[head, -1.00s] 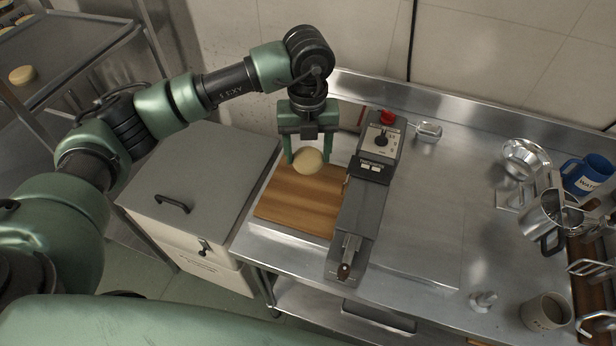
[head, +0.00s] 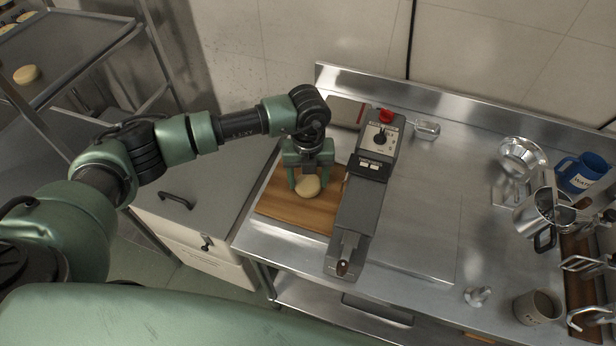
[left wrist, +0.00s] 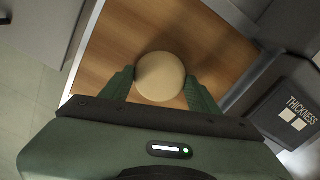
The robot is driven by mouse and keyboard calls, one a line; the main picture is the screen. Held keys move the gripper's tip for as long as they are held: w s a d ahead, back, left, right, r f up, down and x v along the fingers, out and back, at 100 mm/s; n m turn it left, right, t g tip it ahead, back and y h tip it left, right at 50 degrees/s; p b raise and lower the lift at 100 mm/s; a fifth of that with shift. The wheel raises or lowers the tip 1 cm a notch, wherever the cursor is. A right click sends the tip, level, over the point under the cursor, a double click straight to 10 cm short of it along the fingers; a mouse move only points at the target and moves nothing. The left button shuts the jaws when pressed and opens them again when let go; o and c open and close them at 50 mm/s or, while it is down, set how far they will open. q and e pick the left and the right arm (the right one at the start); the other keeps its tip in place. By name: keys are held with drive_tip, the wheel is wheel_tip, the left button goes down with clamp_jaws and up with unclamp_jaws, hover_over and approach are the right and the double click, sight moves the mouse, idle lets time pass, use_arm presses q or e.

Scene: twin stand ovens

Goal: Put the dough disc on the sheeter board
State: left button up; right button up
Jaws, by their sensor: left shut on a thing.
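The pale round dough disc (head: 308,187) is between the fingers of my left gripper (head: 308,180), which is shut on it. The disc also shows between both green fingertips in the left wrist view (left wrist: 160,76). Disc and gripper are over the wooden sheeter board (head: 290,209), near its middle. I cannot tell whether the disc touches the board or is just above it. The grey sheeter (head: 357,210), with a red button on top, stands along the board's right side. My right gripper is not in view.
A grey lidded bin (head: 185,200) stands left of the steel bench. A rack tray (head: 60,60) at the upper left holds several dough discs. The bench's middle is clear.

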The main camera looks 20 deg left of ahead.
sight(308, 185)
use_arm(q)
drive_tip(key=shift+f, duration=0.2)
drive_tip(key=o, duration=1.4)
drive_tip(key=shift+r, duration=0.1)
drive_tip(key=shift+o, duration=0.2)
drive_tip(key=shift+r, duration=0.1)
drive_tip(key=shift+r, duration=0.2)
wheel_tip(308, 185, up, 12)
drive_tip(key=b, duration=0.2)
drive_tip(key=shift+f, duration=0.15)
